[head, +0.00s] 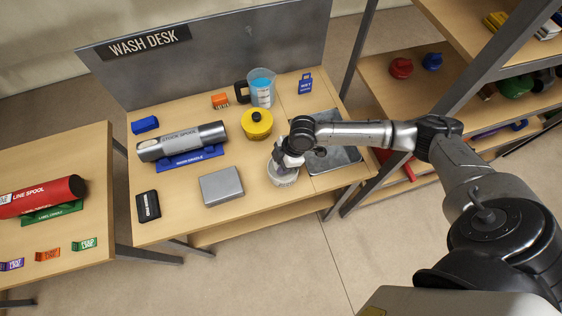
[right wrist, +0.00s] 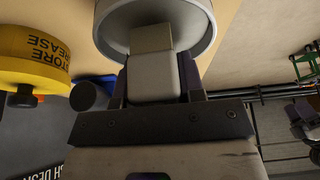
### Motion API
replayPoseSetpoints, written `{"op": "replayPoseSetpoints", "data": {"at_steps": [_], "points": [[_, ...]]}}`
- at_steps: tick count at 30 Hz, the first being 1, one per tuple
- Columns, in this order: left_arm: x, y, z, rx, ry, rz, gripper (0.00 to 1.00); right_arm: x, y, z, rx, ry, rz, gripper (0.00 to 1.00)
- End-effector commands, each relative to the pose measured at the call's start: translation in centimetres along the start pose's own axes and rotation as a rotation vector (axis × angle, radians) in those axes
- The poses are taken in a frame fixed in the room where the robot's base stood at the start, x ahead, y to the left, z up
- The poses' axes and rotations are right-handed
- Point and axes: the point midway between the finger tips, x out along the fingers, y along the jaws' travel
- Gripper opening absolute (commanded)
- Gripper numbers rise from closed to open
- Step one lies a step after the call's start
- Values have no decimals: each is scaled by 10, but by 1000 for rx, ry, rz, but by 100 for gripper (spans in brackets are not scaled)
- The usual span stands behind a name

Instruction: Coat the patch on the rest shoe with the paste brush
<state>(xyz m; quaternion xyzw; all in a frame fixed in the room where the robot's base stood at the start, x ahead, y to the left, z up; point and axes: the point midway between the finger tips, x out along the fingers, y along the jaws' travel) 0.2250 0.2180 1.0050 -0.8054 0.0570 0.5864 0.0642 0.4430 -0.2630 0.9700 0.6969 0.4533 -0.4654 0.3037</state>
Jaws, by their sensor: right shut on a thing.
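My right gripper (head: 287,160) is over a round pale grey tub (head: 284,178) at the front right of the wash desk. In the right wrist view the gripper (right wrist: 152,92) is shut on a pale, blocky handle (right wrist: 152,68), seemingly the paste brush. The handle points into the round tub (right wrist: 190,15); the brush's far end is hidden. A grey spool (head: 181,142) lies on a blue cradle (head: 191,158) at the left of the desk. I cannot make out which thing is the rest shoe, or its patch. My left gripper is not in view.
A yellow tub (head: 257,124), blue-filled jug (head: 262,88) and orange brush (head: 220,101) stand behind. A grey box (head: 221,187) and black case (head: 148,206) lie in front. A metal tray (head: 335,160) lies under my right arm. Shelves (head: 400,95) stand at right.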

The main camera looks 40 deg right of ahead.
Motion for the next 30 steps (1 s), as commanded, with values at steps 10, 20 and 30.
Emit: {"op": "replayPoseSetpoints", "data": {"at_steps": [10, 20, 30], "points": [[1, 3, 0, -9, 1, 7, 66, 5, 0, 2, -1, 0, 0, 17], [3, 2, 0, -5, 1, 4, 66, 9, 0, 4, 0, 0, 0, 17], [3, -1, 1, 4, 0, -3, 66, 10, 0, 4, 0, 0, 0, 57]]}}
